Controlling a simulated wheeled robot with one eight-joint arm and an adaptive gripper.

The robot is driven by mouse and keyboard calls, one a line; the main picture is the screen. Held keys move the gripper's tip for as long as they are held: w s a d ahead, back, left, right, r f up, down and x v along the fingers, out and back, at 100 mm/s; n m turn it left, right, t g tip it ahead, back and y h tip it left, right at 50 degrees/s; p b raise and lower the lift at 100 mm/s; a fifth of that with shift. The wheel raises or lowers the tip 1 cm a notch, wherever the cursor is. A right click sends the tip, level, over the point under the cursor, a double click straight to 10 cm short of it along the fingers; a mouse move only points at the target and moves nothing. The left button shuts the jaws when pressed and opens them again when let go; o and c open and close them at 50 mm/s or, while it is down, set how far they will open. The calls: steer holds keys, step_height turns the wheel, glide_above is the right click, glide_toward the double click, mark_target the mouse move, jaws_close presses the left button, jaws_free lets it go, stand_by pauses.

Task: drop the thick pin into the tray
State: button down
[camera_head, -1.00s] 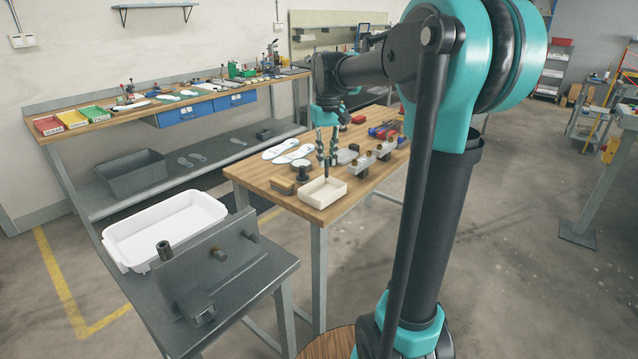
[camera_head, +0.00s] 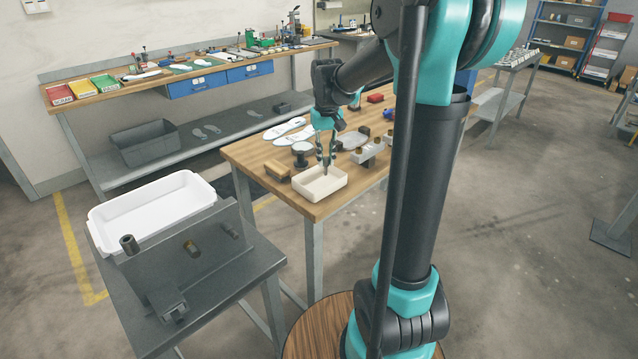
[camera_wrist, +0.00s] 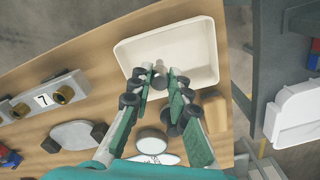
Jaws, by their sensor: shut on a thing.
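A shallow cream tray (camera_head: 306,193) sits on the near corner of the wooden table, and it also shows in the wrist view (camera_wrist: 205,52). My gripper (camera_head: 326,160) points down over the tray. In the wrist view my gripper (camera_wrist: 162,84) has its fingertips close together, shut on the thick pin (camera_wrist: 160,80). The pin shows only as a small grey round end; the fingers hide most of it. In the head view the pin's dark lower end (camera_head: 325,171) is over the inside of the tray. I cannot tell whether it touches the tray floor.
A wooden block (camera_head: 277,169) and a dark round piece with a pale top (camera_head: 302,148) stand close to the tray. A fixture with brass-coloured parts (camera_head: 369,153) is at its right. White insoles (camera_head: 284,128) lie behind. A large white tub (camera_head: 172,222) stands on the left bench.

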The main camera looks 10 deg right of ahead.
steer(key=shift+f, duration=1.15)
steer(key=c, duration=1.3)
jaws_free()
steer(key=shift+c, duration=0.2)
step_height(320, 180, up, 12)
steer(key=shift+s+f, duration=0.1)
